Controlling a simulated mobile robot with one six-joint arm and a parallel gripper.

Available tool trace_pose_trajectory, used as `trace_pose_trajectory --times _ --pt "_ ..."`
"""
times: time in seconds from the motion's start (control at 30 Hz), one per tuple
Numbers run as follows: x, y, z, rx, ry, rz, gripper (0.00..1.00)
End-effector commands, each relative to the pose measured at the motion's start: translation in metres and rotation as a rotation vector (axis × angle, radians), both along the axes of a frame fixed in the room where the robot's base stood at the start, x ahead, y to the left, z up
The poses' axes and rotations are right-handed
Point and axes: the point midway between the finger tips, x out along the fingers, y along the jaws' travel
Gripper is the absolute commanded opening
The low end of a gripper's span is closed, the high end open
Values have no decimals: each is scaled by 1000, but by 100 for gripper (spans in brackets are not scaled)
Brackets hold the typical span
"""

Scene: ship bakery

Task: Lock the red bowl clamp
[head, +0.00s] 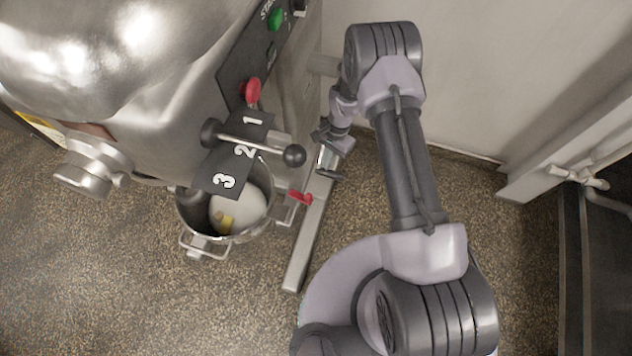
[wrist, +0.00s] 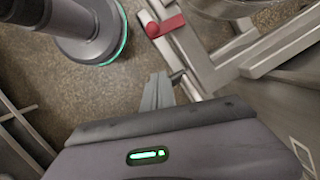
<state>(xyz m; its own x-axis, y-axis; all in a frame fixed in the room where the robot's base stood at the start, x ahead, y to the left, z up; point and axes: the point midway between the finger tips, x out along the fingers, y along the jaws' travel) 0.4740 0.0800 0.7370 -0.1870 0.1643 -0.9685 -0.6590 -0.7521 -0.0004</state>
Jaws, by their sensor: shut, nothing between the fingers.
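The red bowl clamp (head: 301,197) is a small red lever on the steel bracket at the right side of the mixer bowl (head: 185,212). My gripper (head: 328,168) is up and to the right of the clamp in the head view. In the wrist view my gripper (wrist: 157,88) is shut and empty. A gap shows in the picture between its fingertips and the clamp.
Pale dough (head: 238,205) and a yellow piece lie in the bowl. A mixer leg (head: 305,245) runs beside it. Speckled floor is clear in front.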

Motion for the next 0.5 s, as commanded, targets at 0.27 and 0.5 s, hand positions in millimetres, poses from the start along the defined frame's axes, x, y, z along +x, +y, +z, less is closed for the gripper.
trace_pose_trajectory --times 0.27,0.5 --pt "-10 8 -48 1 4 0 0" --pt "-20 16 -98 0 3 0 0"
